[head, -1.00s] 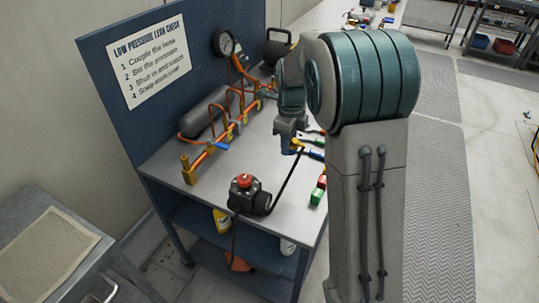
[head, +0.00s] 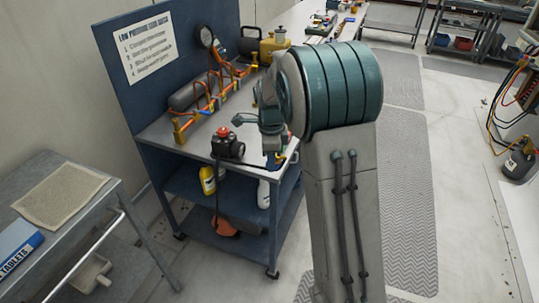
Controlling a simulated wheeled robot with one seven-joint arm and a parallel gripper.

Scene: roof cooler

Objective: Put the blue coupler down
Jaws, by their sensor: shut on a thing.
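My gripper (head: 274,145) is at the front right part of the cart's top, partly hidden behind my own arm. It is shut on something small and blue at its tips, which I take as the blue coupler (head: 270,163). The coupler is very small here, and I cannot tell whether it touches the top. The grey cart top (head: 195,142) lies under and to the left of the gripper. Small red and yellow parts show just right of the gripper.
A black device with a red knob (head: 227,145) stands left of my gripper. A copper manifold (head: 205,112) and gauge (head: 207,37) are behind it. A grey side table (head: 75,190) is at left. Open floor lies in front.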

